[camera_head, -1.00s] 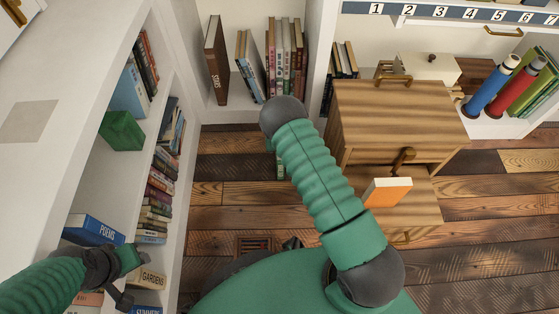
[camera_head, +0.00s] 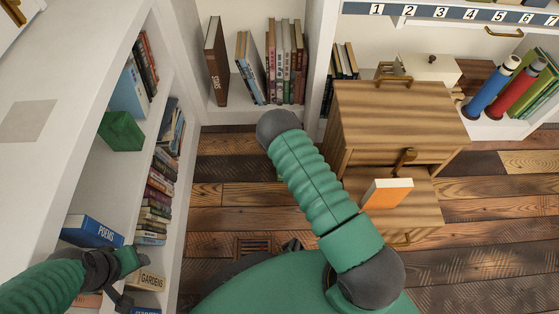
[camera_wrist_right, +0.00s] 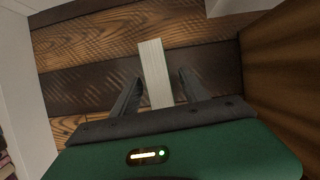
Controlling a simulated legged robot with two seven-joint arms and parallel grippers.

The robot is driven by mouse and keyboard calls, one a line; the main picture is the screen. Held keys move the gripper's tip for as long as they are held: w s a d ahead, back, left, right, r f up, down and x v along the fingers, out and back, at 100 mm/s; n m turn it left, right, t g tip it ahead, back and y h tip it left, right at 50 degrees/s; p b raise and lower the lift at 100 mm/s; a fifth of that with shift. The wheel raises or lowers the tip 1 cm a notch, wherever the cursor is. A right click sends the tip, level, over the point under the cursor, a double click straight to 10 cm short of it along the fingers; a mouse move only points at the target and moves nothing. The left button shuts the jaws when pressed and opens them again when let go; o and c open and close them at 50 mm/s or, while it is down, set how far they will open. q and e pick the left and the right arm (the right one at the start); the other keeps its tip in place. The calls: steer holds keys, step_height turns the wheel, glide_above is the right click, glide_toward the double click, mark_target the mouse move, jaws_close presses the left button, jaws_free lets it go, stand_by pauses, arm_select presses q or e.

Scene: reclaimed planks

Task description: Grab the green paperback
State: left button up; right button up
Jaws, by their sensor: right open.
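In the right wrist view, a narrow pale block with fine lengthwise lines (camera_wrist_right: 154,70), like a book's page edge, lies between the fingers of my right gripper (camera_wrist_right: 160,82). The fingers are open, with a gap on each side of it. No green cover shows there, so I cannot tell if this is the green paperback. In the head view my right arm hides this spot. My left gripper (camera_head: 126,278) is by the left shelves, near the GARDENS book (camera_head: 150,280); its jaw state is unclear.
A wooden drawer unit (camera_head: 385,115) with an orange book (camera_head: 387,193) stands right of my right arm; its side (camera_wrist_right: 285,65) is close in the wrist view. A white bookcase (camera_head: 75,75) with a green box (camera_head: 121,131) stands left. Green books (camera_head: 540,93) sit far right.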

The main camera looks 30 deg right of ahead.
jaws_close()
stand_by(0.3)
stand_by(1.1)
